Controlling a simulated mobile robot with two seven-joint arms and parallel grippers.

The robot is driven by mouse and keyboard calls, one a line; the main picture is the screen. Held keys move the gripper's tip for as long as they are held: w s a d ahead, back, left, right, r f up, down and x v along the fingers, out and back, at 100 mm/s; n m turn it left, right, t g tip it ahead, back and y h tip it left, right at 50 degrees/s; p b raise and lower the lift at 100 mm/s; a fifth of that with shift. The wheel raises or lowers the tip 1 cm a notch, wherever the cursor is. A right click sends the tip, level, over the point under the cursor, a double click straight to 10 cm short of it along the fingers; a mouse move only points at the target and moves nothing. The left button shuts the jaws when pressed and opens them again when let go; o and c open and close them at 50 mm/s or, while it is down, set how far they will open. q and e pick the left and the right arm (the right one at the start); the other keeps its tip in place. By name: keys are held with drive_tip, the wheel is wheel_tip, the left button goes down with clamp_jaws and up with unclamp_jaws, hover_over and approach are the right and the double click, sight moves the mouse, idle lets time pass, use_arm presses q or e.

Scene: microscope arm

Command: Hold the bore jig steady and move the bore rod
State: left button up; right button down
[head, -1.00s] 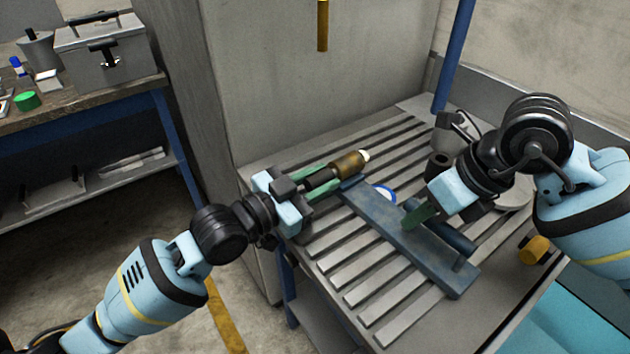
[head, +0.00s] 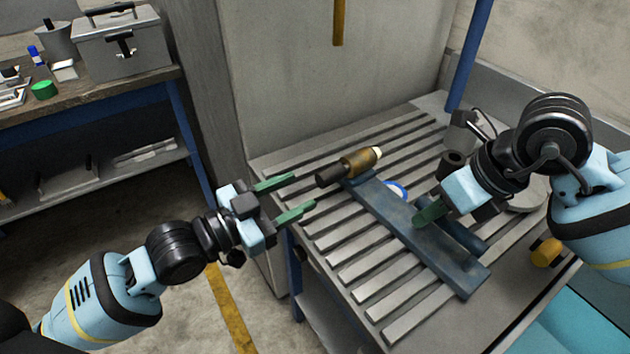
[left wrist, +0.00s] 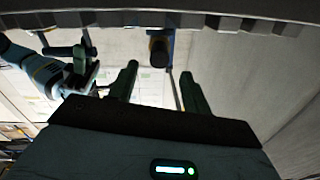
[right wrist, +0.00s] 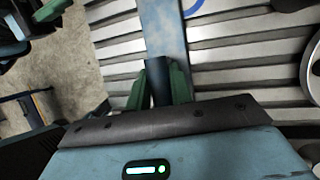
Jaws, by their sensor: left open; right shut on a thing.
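The bore jig (head: 392,207) is a long blue bar lying across the slatted table top. At its far left end sits a brass-coloured cylinder (head: 359,162) with a pale tip and a dark rod end (head: 328,175) sticking out towards the left; this looks like the bore rod. My left gripper (head: 303,192) is open and empty, apart from the dark end and left of it. In the left wrist view the dark end (left wrist: 158,48) shows beyond the open fingers. My right gripper (head: 430,213) is shut on the jig near its middle. The right wrist view shows a dark part (right wrist: 160,85) between its fingers.
A dark cylinder (head: 453,164), a grey round plate (head: 524,194) and a yellow-brown cylinder (head: 547,252) are to the right. Bare slats (head: 335,240) lie left of the bar. A grey toolbox (head: 130,43) stands on a side bench.

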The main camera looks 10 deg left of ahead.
use_arm(q)
drive_tip(key=shift+v, duration=1.85)
use_arm(e)
drive_tip(key=c, duration=1.2)
unclamp_jaws()
drive_tip(key=shift+o, duration=0.2)
drive_tip(key=v, duration=1.2)
drive_tip(key=shift+s, duration=0.1)
